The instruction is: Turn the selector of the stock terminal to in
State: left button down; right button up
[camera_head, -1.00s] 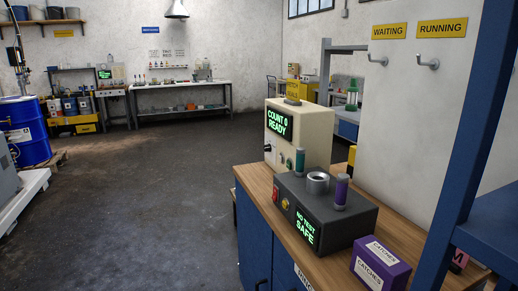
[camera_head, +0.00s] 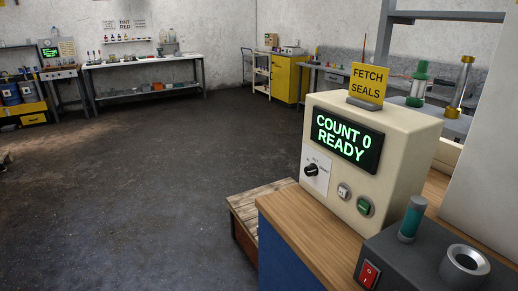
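The stock terminal is probably the cream box (camera_head: 410,130) on the wooden bench top at right. Its dark screen (camera_head: 343,138) reads "COUNT 0 READY" in green. A black rotary selector (camera_head: 312,170) sits on a white plate at the lower left of its front face. The plate's labels are too small to read surely, and I cannot tell which one the selector points at. To its right are a small pale switch (camera_head: 343,192) and a green button (camera_head: 363,207). Neither of my grippers is in view.
A yellow "FETCH SEALS" sign (camera_head: 367,84) stands on the box. A dark grey unit (camera_head: 425,262) with a red switch (camera_head: 369,275), teal-handled piece (camera_head: 412,218) and metal ring (camera_head: 464,263) is at front right. A wooden pallet (camera_head: 250,210) lies beside the bench.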

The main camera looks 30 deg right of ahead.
aim_at(312, 170)
jog(key=i+z, duration=0.2)
jog(key=i, duration=0.3)
jog(key=i+j+z, duration=0.2)
jog(key=i, duration=0.3)
jog(key=i+j+z, duration=0.25)
jog(key=i, duration=0.25)
